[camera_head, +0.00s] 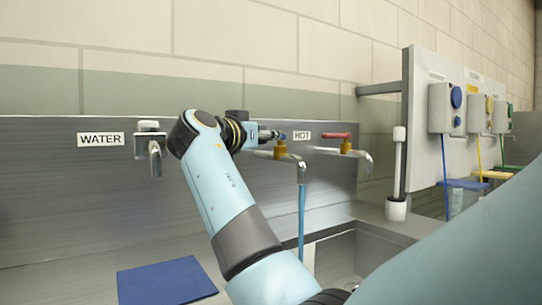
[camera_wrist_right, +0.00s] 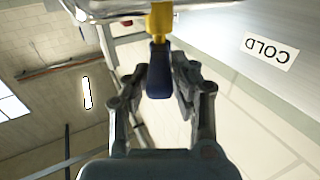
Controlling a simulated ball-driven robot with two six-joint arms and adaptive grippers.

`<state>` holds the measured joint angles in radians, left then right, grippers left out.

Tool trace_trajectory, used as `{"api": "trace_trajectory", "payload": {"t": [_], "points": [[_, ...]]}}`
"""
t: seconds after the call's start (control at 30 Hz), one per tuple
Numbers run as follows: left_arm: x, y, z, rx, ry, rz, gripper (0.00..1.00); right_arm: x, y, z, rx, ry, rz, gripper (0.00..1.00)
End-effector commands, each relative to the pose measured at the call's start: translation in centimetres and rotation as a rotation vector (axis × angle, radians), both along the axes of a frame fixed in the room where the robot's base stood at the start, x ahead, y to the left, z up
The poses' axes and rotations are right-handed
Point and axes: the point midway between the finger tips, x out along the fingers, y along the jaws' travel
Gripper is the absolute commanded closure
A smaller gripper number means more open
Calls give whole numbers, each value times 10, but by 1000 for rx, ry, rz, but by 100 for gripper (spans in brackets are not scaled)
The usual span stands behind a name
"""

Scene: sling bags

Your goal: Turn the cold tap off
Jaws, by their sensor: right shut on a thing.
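The cold tap (camera_head: 281,152) has a brass body and a chrome spout, and a blue stream of water (camera_head: 301,215) falls from it into the sink. My right gripper (camera_head: 266,135) is at its handle, partly hidden by my wrist. In the right wrist view the tap's blue handle (camera_wrist_right: 158,72) lies between the fingers of my right gripper (camera_wrist_right: 161,78), which is shut on it. The yellow valve stem (camera_wrist_right: 161,20) is beyond it, beside the COLD label (camera_wrist_right: 266,51). My left gripper is not in view.
The hot tap (camera_head: 345,146) with a red handle is just right of the cold tap. A chrome WATER tap (camera_head: 151,145) is at the left. A blue mat (camera_head: 165,281) lies on the counter. A white brush (camera_head: 397,175) and wall dispensers (camera_head: 450,108) are on the right.

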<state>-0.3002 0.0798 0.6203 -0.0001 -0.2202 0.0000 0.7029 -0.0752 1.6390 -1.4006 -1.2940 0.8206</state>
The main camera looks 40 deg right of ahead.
Motion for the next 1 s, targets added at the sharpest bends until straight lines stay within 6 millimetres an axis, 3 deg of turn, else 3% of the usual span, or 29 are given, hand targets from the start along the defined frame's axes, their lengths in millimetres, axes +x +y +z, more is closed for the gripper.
{"api": "trace_trajectory", "payload": {"t": [0.2, 0.73, 0.77, 0.93, 1.0], "points": [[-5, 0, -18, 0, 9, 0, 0, 6, 2, -3, 0, 3, -69, 100], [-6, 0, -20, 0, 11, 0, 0, 7, 2, 1, -1, 1, -93, 100], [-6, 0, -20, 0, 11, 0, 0, 7, 2, 1, -1, 1, -93, 75], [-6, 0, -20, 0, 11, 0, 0, 7, 2, 0, -1, 1, -94, 54], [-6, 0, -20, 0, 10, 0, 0, 7, 2, 0, -1, 1, -94, 54]]}}
